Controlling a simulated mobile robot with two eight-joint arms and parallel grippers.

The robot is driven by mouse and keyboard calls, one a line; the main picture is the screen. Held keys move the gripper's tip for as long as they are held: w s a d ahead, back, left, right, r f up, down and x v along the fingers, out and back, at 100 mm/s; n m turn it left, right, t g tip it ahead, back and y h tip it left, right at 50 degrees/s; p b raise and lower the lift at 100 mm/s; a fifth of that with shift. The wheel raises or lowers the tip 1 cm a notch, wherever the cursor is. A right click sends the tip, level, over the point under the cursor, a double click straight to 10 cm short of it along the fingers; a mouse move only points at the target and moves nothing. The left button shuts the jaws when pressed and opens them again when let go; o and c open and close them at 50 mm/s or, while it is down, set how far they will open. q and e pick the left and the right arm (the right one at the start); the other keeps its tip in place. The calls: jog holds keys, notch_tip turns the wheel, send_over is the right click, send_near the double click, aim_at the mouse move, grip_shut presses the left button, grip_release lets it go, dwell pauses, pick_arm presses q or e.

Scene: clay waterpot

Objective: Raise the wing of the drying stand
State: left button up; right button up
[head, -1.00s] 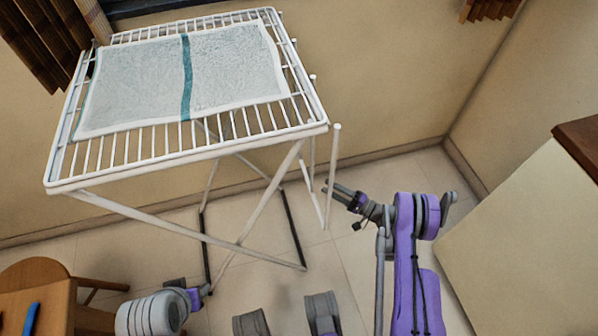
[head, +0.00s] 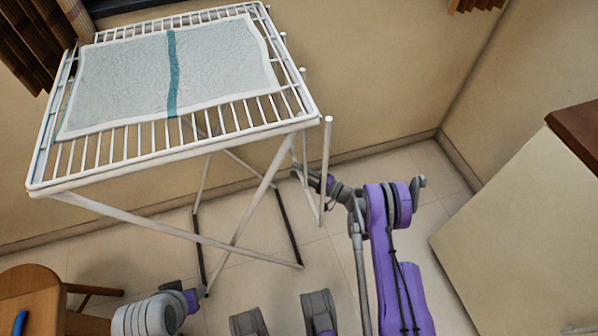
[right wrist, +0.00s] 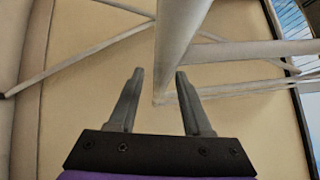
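The white drying stand (head: 110,208) stands at the left with its wire top level. Its wing (head: 327,150) hangs down at the right end, seen nearly edge-on as upright white bars. My right gripper (head: 297,175) is low beside the wing, its tips partly hidden among the bars. In the right wrist view its two fingers (right wrist: 159,72) are apart, and a white bar (right wrist: 178,40) runs down between or just beyond them. I cannot tell whether they touch it. My left gripper (head: 203,294) is low at the bottom left; its fingers are too small to read.
A grey-white towel (head: 120,80) with a teal stripe lies on the stand's top. A wooden chair (head: 35,285) is at the bottom left. A pale cabinet (head: 510,230) with a brown top stands at the right. Tiled floor shows between the stand and the cabinet.

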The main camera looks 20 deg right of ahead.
grip_shut()
dwell(1.3)
